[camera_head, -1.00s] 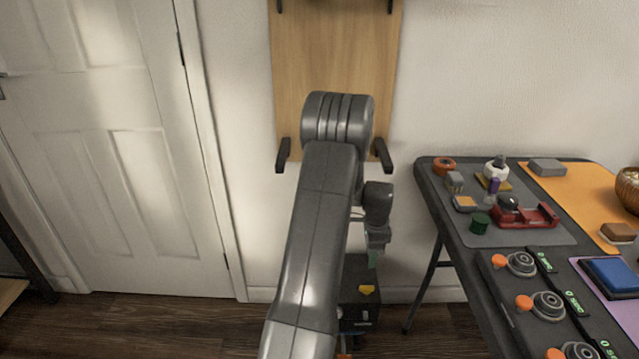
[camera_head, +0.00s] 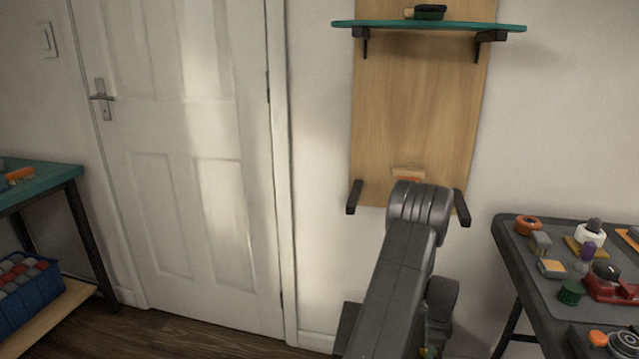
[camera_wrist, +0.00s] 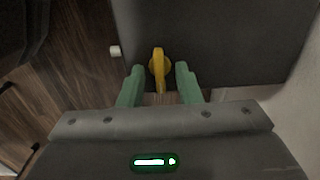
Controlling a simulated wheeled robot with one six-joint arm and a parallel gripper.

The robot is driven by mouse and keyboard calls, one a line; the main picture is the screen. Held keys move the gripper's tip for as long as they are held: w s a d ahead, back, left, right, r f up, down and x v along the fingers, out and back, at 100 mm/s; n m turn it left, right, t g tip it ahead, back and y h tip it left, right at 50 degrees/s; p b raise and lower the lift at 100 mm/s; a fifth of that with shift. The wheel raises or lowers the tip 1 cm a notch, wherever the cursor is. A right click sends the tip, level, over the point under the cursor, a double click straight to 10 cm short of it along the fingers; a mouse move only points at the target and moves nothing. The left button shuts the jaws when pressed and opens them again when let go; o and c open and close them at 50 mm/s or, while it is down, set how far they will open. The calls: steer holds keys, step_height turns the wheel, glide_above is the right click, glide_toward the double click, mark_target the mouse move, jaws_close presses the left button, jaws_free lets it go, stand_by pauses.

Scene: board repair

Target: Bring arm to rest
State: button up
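My arm (camera_head: 395,285) stands folded in front of the wall in the head view, with its grey elbow raised near the wooden wall board (camera_head: 420,110). In that view the gripper end is low at the picture's bottom edge and mostly hidden. In the wrist view my gripper (camera_wrist: 160,72) has its two green fingers apart, with nothing held between them. A yellow knob or handle (camera_wrist: 159,62) on a dark box (camera_wrist: 220,35) shows just beyond the fingertips. I cannot tell whether the fingers touch it.
A dark table (camera_head: 517,255) with tools and small parts stands at the right. A teal shelf (camera_head: 400,25) juts from the board above; black brackets (camera_head: 354,197) sit lower. A door (camera_head: 185,150) is at left, beside a teal bench (camera_head: 50,182) and blue crate (camera_head: 28,300).

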step_height(320, 180, up, 14)
steer(key=p, duration=0.5)
step_height(320, 180, down, 15)
steer(key=b, duration=0.5)
steer(key=shift+r, duration=0.2)
steer(key=shift+r+n, duration=0.3)
steer(key=shift+n, duration=0.3)
steer(key=n+b, duration=0.1)
steer(key=n, duration=0.3)
steer(key=shift+n, duration=0.3)
steer(key=shift+n+b, duration=0.4)
steer(key=shift+n, duration=1.5)
